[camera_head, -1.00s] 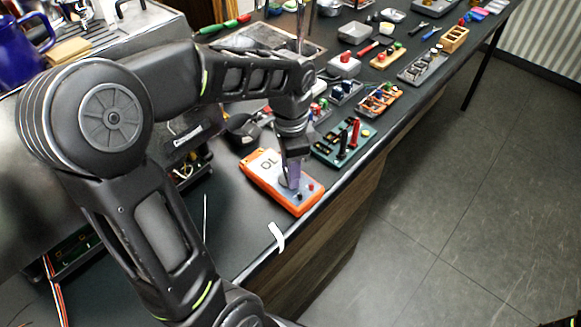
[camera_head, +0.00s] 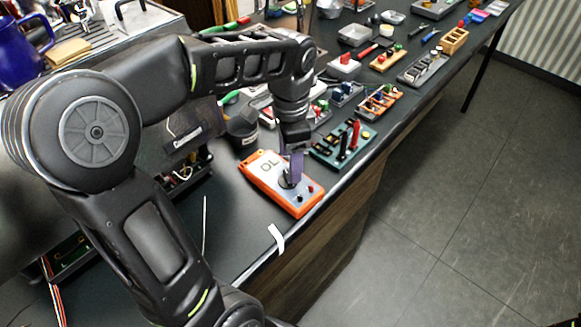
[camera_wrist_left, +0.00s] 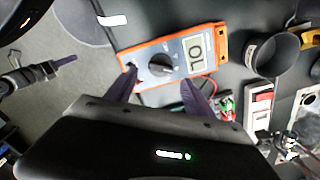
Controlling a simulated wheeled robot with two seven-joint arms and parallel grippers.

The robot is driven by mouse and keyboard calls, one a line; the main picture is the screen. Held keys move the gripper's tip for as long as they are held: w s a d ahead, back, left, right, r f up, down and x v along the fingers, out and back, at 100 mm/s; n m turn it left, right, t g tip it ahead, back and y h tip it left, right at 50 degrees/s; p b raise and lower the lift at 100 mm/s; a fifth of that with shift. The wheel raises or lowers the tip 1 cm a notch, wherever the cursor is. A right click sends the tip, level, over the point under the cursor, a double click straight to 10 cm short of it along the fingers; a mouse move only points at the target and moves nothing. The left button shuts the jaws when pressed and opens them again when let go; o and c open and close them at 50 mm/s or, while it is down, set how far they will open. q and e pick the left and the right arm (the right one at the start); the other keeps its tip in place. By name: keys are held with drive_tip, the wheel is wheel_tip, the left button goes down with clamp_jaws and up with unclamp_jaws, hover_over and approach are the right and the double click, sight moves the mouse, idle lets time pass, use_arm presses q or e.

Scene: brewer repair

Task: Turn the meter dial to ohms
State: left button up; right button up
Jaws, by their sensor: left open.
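The orange meter (camera_head: 262,178) lies on the dark bench near its front edge, with a light display that appears to read OL. Its dark round dial (camera_head: 287,182) is partly hidden by my left gripper (camera_head: 292,172) in the head view. In the left wrist view the meter (camera_wrist_left: 205,50) is clearer, and its dial (camera_wrist_left: 160,64) has a pointer whose setting is too small to read. My left gripper (camera_wrist_left: 160,86) is open and empty, its fingers spread to either side of the dial's line and apparently apart from it.
A teal board (camera_head: 330,153) with red and black upright probes stands just right of the meter. A dark round cup (camera_head: 241,130) stands behind it. A white strip (camera_head: 276,238) lies at the bench's front edge. More tools and trays fill the bench farther back.

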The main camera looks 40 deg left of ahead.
use_arm(q)
drive_tip(key=shift+r, duration=1.9)
